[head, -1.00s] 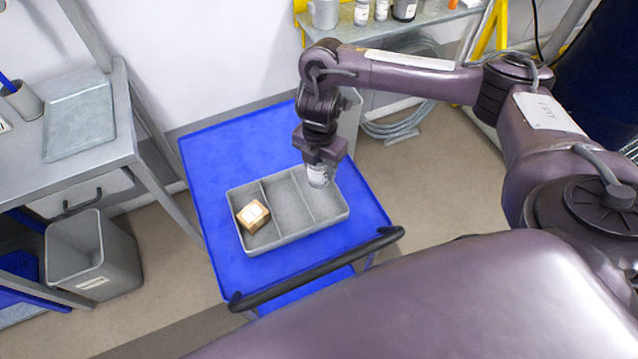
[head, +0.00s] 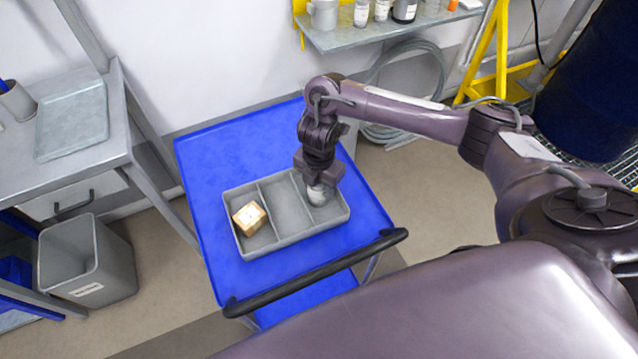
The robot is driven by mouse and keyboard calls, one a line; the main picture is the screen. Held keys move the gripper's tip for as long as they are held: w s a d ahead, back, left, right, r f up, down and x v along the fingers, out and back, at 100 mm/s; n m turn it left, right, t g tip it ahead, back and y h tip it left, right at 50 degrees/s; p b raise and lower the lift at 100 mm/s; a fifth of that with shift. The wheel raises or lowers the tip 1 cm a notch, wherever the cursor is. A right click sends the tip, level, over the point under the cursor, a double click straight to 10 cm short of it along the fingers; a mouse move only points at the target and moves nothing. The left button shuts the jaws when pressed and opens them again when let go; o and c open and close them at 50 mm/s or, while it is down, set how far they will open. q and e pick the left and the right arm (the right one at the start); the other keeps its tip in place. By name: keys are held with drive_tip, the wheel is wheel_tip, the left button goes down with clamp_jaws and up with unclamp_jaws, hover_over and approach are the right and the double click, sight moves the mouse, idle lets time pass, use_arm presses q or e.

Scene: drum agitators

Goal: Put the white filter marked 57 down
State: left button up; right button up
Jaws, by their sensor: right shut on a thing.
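My right gripper (head: 319,183) points down over the right compartment of the grey divided tray (head: 290,240). It is shut on the white filter (head: 317,196), whose lower part shows below the fingers. The filter is low inside the right compartment; I cannot tell if it touches the floor of the tray. The number on it is not readable. The middle compartment is empty. A tan box with a white label (head: 249,217) lies in the left compartment. My left gripper is not in view.
The tray sits on a blue cart (head: 205,165) with a black handle (head: 320,272) at the front. A grey bench (head: 115,150) and a grey bin (head: 88,265) stand at the left. A shelf with bottles (head: 390,28) is at the back. A dark blue drum (head: 595,90) stands at the right.

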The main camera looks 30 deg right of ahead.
drive_tip(key=o, duration=0.7)
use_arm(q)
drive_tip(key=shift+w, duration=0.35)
use_arm(e)
drive_tip(key=shift+o, duration=1.4)
drive_tip(key=shift+f, duration=0.1)
wheel_tip(320, 180, up, 11)
drive_tip(key=p, duration=0.4)
drive_tip(key=shift+f, duration=0.15)
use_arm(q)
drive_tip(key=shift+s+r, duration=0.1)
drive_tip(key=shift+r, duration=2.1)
use_arm(e)
drive_tip(key=shift+r, duration=0.85)
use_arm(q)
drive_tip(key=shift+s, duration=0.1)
use_arm(e)
drive_tip(key=shift+s+f, duration=0.1)
